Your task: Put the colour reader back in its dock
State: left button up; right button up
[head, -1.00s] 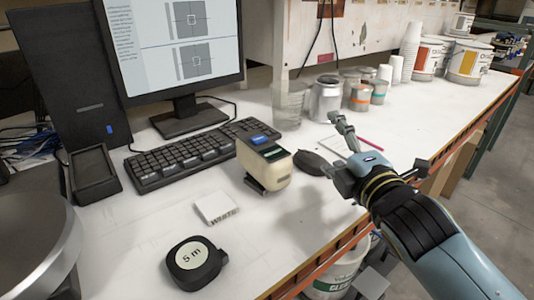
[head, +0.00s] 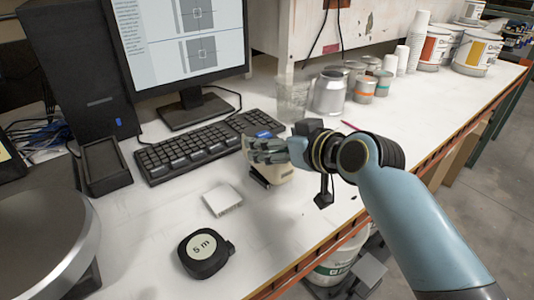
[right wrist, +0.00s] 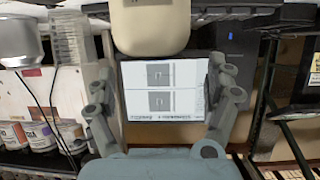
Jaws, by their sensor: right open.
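The colour reader (head: 274,179), a cream handheld device with a blue button, stands on the white bench in front of the keyboard. My right gripper (head: 266,150) is at the reader and covers much of it in the head view. In the right wrist view, the reader (right wrist: 151,25) shows at the top centre, between the spread fingers of the open gripper (right wrist: 163,75). Whether the fingers touch it I cannot tell. A black open-topped holder (head: 104,165), which looks like the dock, stands empty left of the keyboard. My left gripper is out of view.
A white tile (head: 222,199) and a black tape measure (head: 206,253) lie in front of the reader. The keyboard (head: 193,151) and monitor (head: 190,40) are behind. A silver round pan (head: 40,240) fills the left front. Cans and cups stand at the back right.

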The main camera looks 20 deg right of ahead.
aim_at(267, 137)
jog(key=x, duration=0.4)
jog(key=shift+w+d+f+p, duration=0.2)
jog(key=shift+w+p, duration=0.1)
jog(key=shift+w, duration=0.1)
jog(key=shift+s, duration=0.1)
jog(key=shift+c, duration=0.2)
jog(key=c, duration=1.6)
jog(key=shift+r, duration=0.1)
jog(key=shift+c, duration=0.7)
